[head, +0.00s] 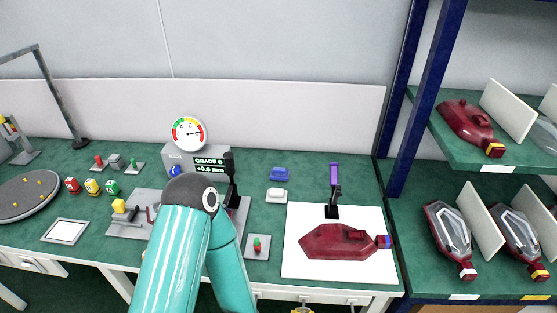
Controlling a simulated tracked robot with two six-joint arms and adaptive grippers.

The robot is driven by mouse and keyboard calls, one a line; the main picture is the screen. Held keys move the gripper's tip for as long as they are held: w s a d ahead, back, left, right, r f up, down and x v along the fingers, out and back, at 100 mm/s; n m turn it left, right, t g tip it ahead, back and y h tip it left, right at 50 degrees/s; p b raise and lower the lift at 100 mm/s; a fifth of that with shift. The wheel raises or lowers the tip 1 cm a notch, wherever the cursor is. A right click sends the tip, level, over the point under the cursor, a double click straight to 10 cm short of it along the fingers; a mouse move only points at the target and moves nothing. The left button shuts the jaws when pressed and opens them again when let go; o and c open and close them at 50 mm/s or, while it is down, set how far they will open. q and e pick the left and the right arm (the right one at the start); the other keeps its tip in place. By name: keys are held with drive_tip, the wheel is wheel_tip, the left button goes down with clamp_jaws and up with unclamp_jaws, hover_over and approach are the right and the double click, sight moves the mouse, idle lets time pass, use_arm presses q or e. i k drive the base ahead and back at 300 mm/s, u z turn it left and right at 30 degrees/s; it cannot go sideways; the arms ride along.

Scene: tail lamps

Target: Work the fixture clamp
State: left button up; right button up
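A grey fixture plate (122,228) lies on the green bench, partly covered by my arm.
A grey gauge box (185,158) with a dial reads GRADE C +0.8 mm. A round tray (22,208), small coloured blocks, a white-topped frame (66,231) and a green-red button plate (257,246) are on the bench. A shelf (480,155) at right holds several lamps.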

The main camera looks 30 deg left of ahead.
sight(229, 160)
drive_tip(key=z, duration=0.7)
drive_tip(key=k, duration=1.6)
drive_tip(key=u, duration=0.8)
drive_tip(key=i, duration=1)
drive_tip(key=u, duration=0.05)
